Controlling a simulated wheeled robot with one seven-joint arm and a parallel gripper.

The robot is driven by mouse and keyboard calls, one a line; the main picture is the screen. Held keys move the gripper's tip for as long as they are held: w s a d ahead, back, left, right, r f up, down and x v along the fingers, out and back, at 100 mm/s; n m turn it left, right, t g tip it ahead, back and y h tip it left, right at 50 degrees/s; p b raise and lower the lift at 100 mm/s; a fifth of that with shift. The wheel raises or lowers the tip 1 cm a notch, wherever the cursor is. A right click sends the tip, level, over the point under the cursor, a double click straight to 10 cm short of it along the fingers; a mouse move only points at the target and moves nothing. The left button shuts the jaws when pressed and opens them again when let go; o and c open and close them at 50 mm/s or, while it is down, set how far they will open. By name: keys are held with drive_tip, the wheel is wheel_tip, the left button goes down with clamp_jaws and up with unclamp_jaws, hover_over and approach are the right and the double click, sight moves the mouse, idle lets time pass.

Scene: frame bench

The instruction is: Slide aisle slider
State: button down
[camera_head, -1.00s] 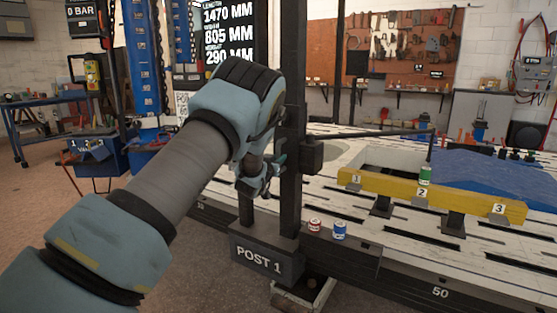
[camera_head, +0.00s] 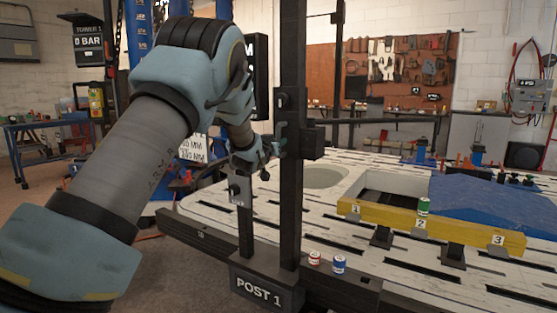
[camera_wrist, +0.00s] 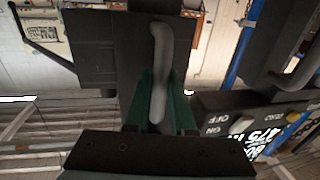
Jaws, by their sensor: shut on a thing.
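The aisle slider (camera_head: 312,143) is a black block on the tall dark upright of the post labelled POST 1 (camera_head: 262,290). My gripper (camera_head: 268,152) is at its left side, partway up the post. In the wrist view a bent grey handle (camera_wrist: 160,60) stands out from a dark plate (camera_wrist: 105,45), which seems to be part of the slider. My gripper's green fingers (camera_wrist: 160,105) are shut on the lower part of this handle, one on each side. The exact contact at the fingertips is partly hidden by the handle.
A switch box (camera_head: 240,190) stands on a shorter post close below my gripper; its ON and OFF marks show in the wrist view (camera_wrist: 228,124). Red and blue cans (camera_head: 339,264) stand by the post base. A yellow bar (camera_head: 450,232) with a green can lies right.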

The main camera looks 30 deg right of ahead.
sight(278, 127)
wheel_tip(278, 127, up, 6)
drive_tip(key=shift+f+p, duration=0.25)
drive_tip(key=shift+p, duration=0.25)
drive_tip(key=c, duration=0.8)
unclamp_jaws()
drive_tip(key=shift+f, duration=0.15)
drive_tip(key=shift+o, duration=0.2)
drive_tip(key=b+v, duration=0.2)
drive_tip(key=v, duration=0.8)
drive_tip(key=shift+s+a, duration=0.25)
drive_tip(key=shift+s, duration=0.05)
